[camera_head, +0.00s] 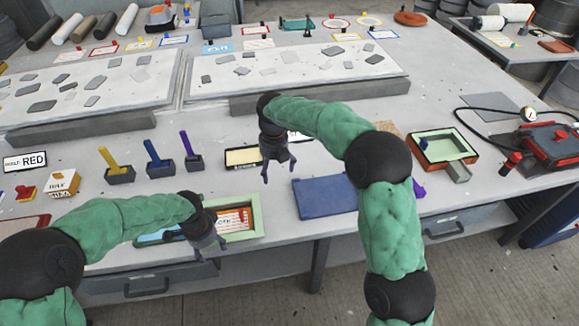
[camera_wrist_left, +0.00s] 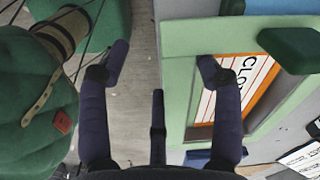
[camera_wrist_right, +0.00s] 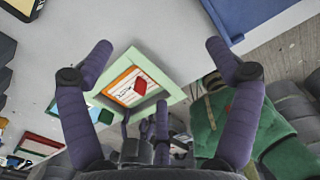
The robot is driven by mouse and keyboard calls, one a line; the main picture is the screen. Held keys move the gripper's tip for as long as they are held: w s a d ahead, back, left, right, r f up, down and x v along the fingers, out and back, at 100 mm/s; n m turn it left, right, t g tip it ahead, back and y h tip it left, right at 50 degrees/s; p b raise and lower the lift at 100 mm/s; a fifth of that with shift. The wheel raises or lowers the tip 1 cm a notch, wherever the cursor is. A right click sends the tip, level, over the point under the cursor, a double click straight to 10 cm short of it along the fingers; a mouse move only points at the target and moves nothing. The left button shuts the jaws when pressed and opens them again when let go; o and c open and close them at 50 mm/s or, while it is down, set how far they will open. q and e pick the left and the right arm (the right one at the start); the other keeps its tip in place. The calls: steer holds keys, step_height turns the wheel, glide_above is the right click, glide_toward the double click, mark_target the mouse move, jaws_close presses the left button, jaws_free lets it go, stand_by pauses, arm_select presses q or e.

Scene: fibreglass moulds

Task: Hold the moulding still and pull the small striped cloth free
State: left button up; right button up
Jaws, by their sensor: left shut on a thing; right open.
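The moulding is a pale green open frame (camera_head: 257,214) near the table's front edge. Inside it lies a white piece with orange-red stripes (camera_head: 232,221), apparently the striped cloth, with lettering beside it; a small red piece (camera_wrist_right: 140,86) shows there too. My left gripper (camera_head: 212,243) is at the frame's front side. In the left wrist view the frame's wall (camera_wrist_left: 180,85) runs between my fingers, one inside the frame, one outside; the contact itself is hidden. My right gripper (camera_head: 278,173) is open and empty, above the table behind the moulding.
A blue flat panel (camera_head: 322,197) lies right of the moulding. A second green tray (camera_head: 440,146) stands farther right. Coloured tools in dark holders (camera_head: 160,165) stand at the left. Large white boards with grey pieces fill the back. The floor drops away in front.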

mark_target(256, 203)
steer(key=shift+s+a+r, duration=0.25)
steer(key=shift+s+a, duration=0.05)
steer(key=shift+a, duration=0.1)
steer(key=c, duration=0.5)
steer(key=shift+n+t, duration=0.5)
steer(key=shift+t, duration=0.1)
steer(key=s+a, duration=0.1)
steer(key=a, duration=0.1)
steer(key=s+a+r, duration=0.1)
steer(key=s+a, duration=0.2)
steer(key=s, duration=0.1)
steer(key=shift+a+r, duration=0.25)
steer(key=shift+a, duration=0.15)
steer(key=f, duration=0.4)
steer(key=w+f, duration=0.1)
steer(key=f, duration=0.7)
steer(key=shift+w+a, duration=0.1)
steer(key=shift+w, duration=0.1)
steer(key=shift+s+a+f, duration=0.1)
steer(key=shift+s+a, duration=0.05)
steer(key=shift+s, duration=0.05)
steer(key=c, duration=0.8)
steer(key=o, duration=0.8)
